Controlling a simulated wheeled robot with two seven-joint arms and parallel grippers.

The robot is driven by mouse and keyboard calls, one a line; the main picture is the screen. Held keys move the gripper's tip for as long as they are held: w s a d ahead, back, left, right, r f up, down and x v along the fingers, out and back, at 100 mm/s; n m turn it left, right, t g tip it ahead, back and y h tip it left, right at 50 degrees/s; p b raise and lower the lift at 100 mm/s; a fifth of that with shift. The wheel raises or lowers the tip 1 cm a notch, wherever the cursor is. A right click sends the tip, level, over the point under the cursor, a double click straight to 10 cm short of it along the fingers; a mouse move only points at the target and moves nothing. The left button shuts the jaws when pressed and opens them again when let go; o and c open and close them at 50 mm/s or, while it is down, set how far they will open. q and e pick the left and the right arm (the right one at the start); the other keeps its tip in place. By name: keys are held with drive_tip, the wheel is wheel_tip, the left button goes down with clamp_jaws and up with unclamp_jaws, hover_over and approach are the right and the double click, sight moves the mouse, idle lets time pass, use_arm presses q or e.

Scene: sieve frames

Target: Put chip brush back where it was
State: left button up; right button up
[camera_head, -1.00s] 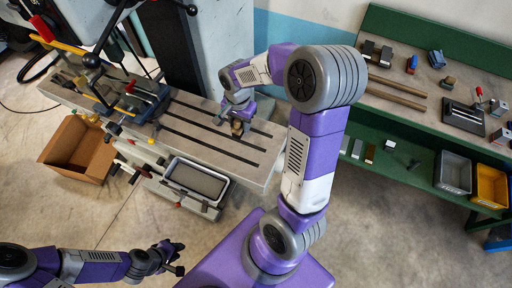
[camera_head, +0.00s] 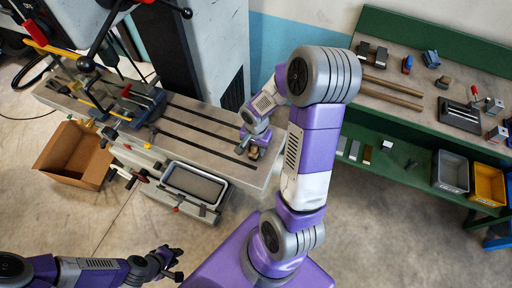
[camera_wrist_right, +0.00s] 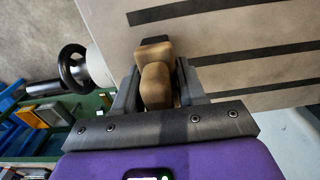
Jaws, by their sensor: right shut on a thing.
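My right gripper (camera_head: 252,150) is over the right end of the grey slotted machine table (camera_head: 185,135). It is shut on the chip brush (camera_wrist_right: 156,82), whose tan wooden handle shows between the fingers in the right wrist view. The brush's bristles are hidden, and I cannot tell whether it touches the table. My left gripper (camera_head: 172,264) is low at the lower left, away from the table, with its dark fingers apart and nothing visible between them.
A green workbench (camera_head: 435,118) at the right holds blocks, two bars and small tools. A grey bin (camera_head: 451,172) and a yellow bin (camera_head: 487,184) sit on its lower shelf. A cardboard box (camera_head: 72,158) stands on the floor at left. A vise (camera_head: 138,103) is on the machine table.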

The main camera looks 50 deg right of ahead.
drive_tip(key=shift+f, duration=0.15)
drive_tip(key=shift+f, duration=0.15)
drive_tip(key=o, duration=1)
drive_tip(key=shift+r, duration=0.35)
wheel_tip(320, 180, up, 12)
drive_tip(key=shift+f+p, duration=0.1)
drive_tip(key=shift+p, duration=0.85)
